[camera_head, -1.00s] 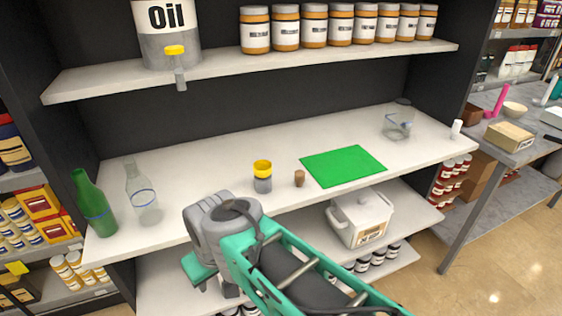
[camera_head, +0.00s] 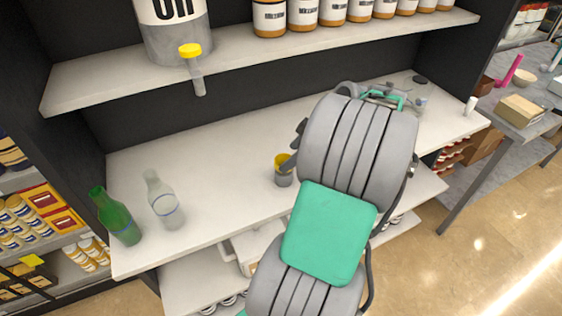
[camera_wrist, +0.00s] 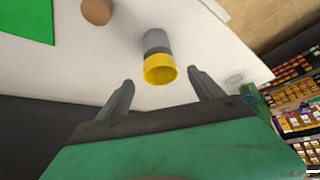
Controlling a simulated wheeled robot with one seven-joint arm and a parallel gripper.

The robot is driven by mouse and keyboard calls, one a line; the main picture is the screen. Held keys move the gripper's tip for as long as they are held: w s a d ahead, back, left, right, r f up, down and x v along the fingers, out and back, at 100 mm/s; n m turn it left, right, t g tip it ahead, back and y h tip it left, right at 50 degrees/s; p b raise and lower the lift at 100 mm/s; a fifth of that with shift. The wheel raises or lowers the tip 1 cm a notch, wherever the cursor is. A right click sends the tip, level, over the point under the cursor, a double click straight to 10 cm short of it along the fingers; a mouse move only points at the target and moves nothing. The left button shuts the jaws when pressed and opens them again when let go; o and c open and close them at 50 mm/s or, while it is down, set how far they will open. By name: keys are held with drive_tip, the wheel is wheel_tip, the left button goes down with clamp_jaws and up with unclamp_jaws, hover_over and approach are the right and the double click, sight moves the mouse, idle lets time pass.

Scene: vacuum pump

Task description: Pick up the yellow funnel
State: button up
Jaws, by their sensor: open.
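The yellow funnel (camera_head: 284,160) is a short, open yellow cup shape on top of a grey cylinder (camera_head: 283,179) on the middle shelf. In the wrist view the yellow funnel (camera_wrist: 160,69) is upside down in the picture, with the grey cylinder (camera_wrist: 155,40) behind it. My gripper (camera_wrist: 160,77) is open, with one finger on each side of the funnel in the picture. I see gaps between both fingers and the funnel, and cannot tell the depth. In the head view my arm hides most of the gripper.
A green bottle (camera_head: 116,216) and a clear bottle (camera_head: 163,203) stand at the left of the shelf. A green mat (camera_wrist: 27,20) and a brown cork-like piece (camera_wrist: 97,11) lie near the funnel. The upper shelf (camera_head: 110,78) hangs above. The shelf between bottles and funnel is clear.

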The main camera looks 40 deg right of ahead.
sight(285, 160)
drive_tip(key=p+x, duration=0.1)
drive_tip(key=x, duration=0.3)
drive_tip(key=shift+w+a+f, duration=0.1)
drive_tip(key=c, duration=1.4)
